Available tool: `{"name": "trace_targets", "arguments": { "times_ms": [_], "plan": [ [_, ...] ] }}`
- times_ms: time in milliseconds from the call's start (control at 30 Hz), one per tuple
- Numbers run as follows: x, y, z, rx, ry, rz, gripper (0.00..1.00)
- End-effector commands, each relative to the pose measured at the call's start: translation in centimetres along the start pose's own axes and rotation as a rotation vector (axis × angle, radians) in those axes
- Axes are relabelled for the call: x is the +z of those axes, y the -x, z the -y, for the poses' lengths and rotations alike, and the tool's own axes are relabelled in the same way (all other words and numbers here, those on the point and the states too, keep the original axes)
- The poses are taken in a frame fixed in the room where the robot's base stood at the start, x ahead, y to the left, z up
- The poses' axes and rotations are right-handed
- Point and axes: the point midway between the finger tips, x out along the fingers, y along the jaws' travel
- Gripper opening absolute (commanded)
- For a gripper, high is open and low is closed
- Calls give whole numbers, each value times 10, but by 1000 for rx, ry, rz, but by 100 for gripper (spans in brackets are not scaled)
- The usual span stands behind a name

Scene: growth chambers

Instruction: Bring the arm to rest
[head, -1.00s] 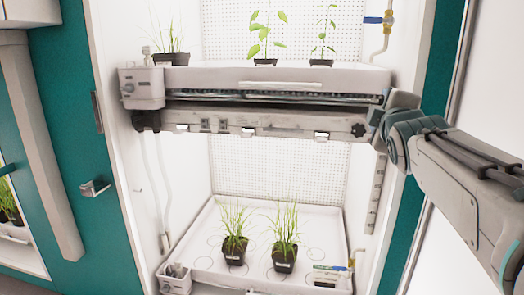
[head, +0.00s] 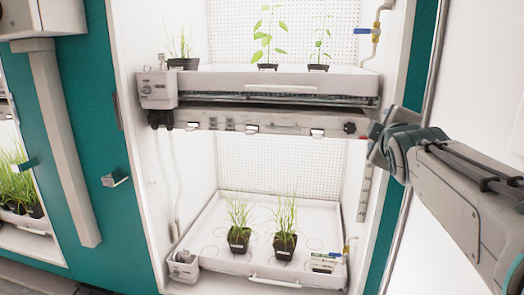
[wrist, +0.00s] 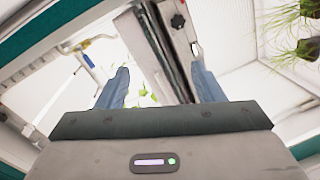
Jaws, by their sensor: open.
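My arm (head: 460,190) reaches in from the right side of the head view, in front of the right edge of the open growth chamber. Its far end bends near the right end of the upper shelf, and the fingers cannot be made out there. In the wrist view my gripper (wrist: 160,88) shows two blue-grey fingers spread wide apart. Nothing is between them close up; the shelf edge and some leaves show behind. Whether the arm touches the chamber frame cannot be told.
The upper tray (head: 270,82) holds several potted plants. The lower tray (head: 215,255) holds two pots of grass, one (head: 239,240) left of the other (head: 284,245). A blue-handled valve (head: 362,31) is at upper right. A teal door panel (head: 85,110) stands at left. The white wall at right is bare.

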Motion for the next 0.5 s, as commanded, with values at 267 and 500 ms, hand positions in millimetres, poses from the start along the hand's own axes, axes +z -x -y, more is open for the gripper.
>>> {"name": "trace_targets", "arguments": {
  "times_ms": [267, 500],
  "plan": [
    [-5, 16, 19, -160, -176, 65, 61],
    [-9, 54, 54, -395, -430, 216, 61]
  ]
}}
